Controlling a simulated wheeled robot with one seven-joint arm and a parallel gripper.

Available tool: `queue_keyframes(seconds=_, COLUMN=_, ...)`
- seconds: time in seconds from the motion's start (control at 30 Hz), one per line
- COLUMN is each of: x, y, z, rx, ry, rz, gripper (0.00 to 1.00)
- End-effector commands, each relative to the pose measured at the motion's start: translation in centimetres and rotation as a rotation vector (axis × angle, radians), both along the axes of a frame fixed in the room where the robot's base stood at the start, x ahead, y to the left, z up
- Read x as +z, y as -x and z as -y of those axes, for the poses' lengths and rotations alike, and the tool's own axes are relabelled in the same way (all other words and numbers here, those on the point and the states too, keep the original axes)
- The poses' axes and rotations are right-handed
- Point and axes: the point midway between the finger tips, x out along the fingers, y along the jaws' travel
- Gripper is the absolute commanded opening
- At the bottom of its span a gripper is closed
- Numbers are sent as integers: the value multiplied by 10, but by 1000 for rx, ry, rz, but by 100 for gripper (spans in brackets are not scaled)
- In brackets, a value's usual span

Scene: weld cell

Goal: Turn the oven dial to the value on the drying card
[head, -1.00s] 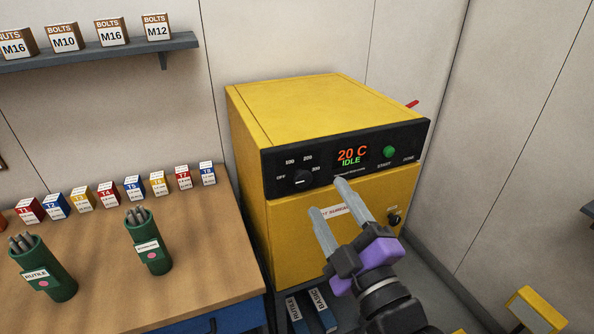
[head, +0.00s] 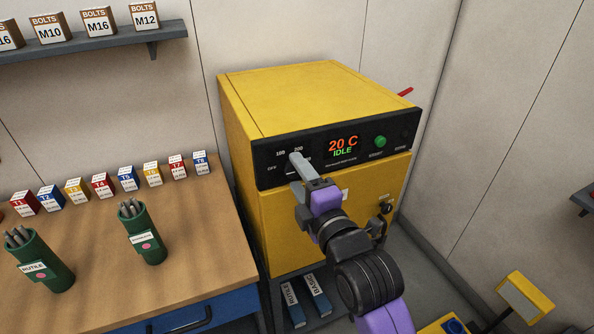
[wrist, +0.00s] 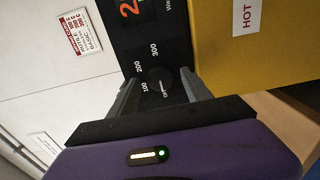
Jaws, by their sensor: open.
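The yellow oven (head: 320,95) has a black front panel with a red and green display (head: 343,147) reading 20 C IDLE. In the head view my gripper (head: 298,160) is in front of the panel's left part, hiding the dial. In the wrist view the dark dial (wrist: 161,80) lies between the two fingers of my open gripper (wrist: 160,98), with 100, 200 and 300 marked around it. Contact and the pointer's setting cannot be told. A white and red card (wrist: 80,32) on the wall shows BASIC and temperatures, too small to read surely.
A green start button (head: 380,142) is right of the display. A HOT label (wrist: 246,16) is on the oven door. The wooden bench (head: 190,240) at left holds two green electrode tubes (head: 142,235) and several small boxes. Binders (head: 305,300) stand below the oven.

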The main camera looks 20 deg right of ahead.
Motion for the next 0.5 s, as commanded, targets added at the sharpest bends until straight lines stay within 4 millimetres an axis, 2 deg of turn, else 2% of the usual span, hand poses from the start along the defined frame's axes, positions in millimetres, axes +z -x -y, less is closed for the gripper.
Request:
queue_keyframes(seconds=0.13, x=1, y=-9, z=0, rx=0, ry=0, rz=0, gripper=57)
queue_keyframes(seconds=0.4, x=0, y=-11, z=0, rx=0, ry=-1, rz=0, gripper=57)
queue_keyframes(seconds=0.5, x=0, y=-11, z=0, rx=0, ry=-1, rz=0, gripper=40)
